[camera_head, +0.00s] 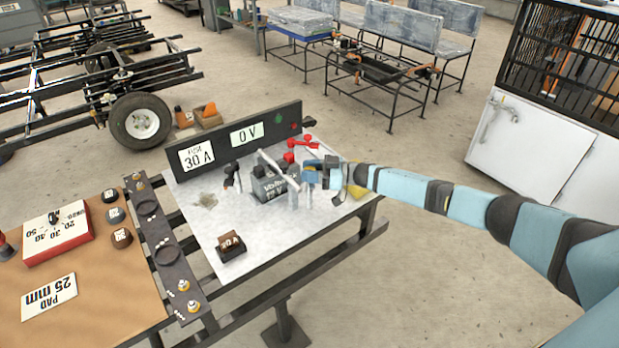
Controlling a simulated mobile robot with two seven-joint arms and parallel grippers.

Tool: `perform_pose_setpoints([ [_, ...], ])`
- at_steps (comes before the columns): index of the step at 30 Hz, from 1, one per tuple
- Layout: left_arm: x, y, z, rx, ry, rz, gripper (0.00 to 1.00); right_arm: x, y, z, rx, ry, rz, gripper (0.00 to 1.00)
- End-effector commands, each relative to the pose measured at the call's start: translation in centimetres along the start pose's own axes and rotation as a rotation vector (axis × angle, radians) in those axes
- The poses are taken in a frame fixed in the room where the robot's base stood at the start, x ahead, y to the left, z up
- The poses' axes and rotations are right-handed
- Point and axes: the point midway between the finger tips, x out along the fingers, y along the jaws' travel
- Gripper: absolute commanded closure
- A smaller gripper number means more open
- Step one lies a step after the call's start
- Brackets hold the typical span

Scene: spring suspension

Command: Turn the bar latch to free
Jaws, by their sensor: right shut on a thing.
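A dark battery box (268,190) with white lettering that includes "12 V" stands on the pale metal bench top. A pale grey bar (275,166), which I take for the bar latch, runs diagonally over the top of the box. My right gripper (308,178) comes in from the right, at the right side of the box by the near end of the bar. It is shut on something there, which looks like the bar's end. The jaws and the contact are small and partly hidden. My left gripper is out of view.
Red clamps (293,150) lie behind the box. A dark panel (235,138) with "30 A" and "0 V" signs stands at the back. A small brown block (231,246) sits at the front. The bench top (290,230) is clear between them. A brown board (100,270) adjoins on the left.

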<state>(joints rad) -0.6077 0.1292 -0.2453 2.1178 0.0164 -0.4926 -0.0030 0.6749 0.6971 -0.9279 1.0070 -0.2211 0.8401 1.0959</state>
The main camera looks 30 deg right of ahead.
Motion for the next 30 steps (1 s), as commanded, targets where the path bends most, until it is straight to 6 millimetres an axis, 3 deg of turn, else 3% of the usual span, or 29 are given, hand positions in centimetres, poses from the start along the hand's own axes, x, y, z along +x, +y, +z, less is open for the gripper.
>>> perform_pose_setpoints([
  [6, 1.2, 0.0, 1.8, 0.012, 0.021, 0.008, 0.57, 0.1, 0.2, 0.6, -0.005, 0.001, -0.189, 0.87],
  [18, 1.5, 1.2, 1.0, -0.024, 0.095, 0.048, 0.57, 0.1, 0.1, 0.2, -0.003, 0.003, -0.430, 0.87],
  [30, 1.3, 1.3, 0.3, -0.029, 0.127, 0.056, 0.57, 0.1, 0.0, -0.1, -0.002, 0.003, -0.494, 0.87],
])
